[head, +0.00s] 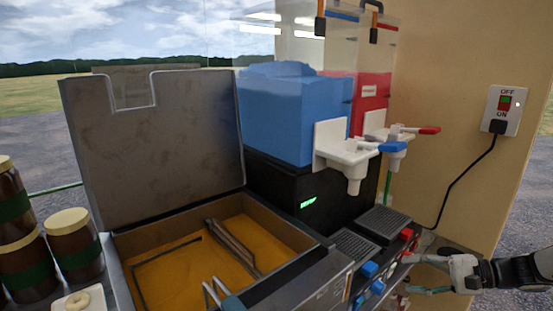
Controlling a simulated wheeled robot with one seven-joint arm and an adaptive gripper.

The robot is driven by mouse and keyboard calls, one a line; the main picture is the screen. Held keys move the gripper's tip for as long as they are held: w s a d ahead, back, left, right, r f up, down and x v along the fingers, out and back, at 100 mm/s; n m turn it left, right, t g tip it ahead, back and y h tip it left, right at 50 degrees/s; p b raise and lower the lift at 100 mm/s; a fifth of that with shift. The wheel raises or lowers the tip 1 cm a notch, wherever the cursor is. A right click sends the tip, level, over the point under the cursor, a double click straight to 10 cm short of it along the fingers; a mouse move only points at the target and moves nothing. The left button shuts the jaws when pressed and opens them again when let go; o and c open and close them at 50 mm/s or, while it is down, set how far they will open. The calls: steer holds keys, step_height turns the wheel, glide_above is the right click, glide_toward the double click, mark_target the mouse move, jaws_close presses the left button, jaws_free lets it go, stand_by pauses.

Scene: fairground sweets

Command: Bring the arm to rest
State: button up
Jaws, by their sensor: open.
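My gripper (412,274) comes in from the right edge in the head view, low down, with its fingers pointing left. Its fingers are apart and I see nothing between them. It is beside the right front corner of the slush machine (303,205), close to the red buttons on its front. I cannot tell whether the fingers touch the machine. The rest of the arm runs off the right edge.
A fryer with a raised lid (155,150) and yellow oil (180,270) stands at the left. A wall switch (503,108) with a hanging black cord (462,185) is above my gripper.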

steer(key=s+a+r+n+g+h, duration=0.65)
steer(key=s+a+r, duration=0.45)
steer(key=a+r, duration=0.25)
steer(key=s+a+r+n+t+h, duration=0.1)
steer(key=s+r+n+t+h, duration=0.1)
steer(key=s, duration=0.6)
steer(key=s+a+r+n+t+h, duration=0.2)
steer(key=s+r+h, duration=0.2)
steer(key=s, duration=0.4)
steer(key=shift+s+a+r, duration=0.25)
steer(key=shift+s+r, duration=0.1)
steer(key=shift+r, duration=0.35)
